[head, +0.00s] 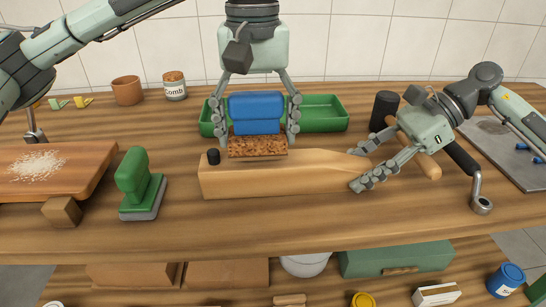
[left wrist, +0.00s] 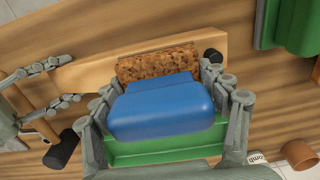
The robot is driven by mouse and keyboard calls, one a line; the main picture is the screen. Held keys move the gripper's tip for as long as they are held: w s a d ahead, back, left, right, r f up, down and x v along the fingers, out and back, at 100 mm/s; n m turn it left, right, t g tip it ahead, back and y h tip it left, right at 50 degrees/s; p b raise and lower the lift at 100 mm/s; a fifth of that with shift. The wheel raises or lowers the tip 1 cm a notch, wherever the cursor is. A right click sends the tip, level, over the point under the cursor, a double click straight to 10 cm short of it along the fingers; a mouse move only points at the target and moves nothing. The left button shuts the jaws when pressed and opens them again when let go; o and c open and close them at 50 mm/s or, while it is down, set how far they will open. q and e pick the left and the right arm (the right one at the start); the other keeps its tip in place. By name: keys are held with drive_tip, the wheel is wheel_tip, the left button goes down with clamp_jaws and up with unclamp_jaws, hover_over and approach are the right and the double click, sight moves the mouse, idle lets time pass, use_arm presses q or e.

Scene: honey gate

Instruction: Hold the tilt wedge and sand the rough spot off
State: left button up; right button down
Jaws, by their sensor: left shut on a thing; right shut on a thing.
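The wooden tilt wedge (head: 300,182) lies on the table in the middle of the head view, with a black knob (head: 213,156) at its left end. My right gripper (head: 358,170) is shut on the wedge's narrow right end.
A green tray (head: 325,108) stands behind the wedge. A green-handled tool (head: 140,188) and a board (head: 90,165) with white crumbs (head: 35,163) are left. The table front is clear.

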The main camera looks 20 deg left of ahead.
sight(255, 92)
idle(0.4)
use_arm(q)
drive_tip(key=shift+r, duration=2.5)
use_arm(e)
drive_tip(key=shift+c, duration=1.6)
unclamp_jaws()
drive_tip(key=shift+o, duration=0.3)
drive_tip(key=shift+o, duration=1.3)
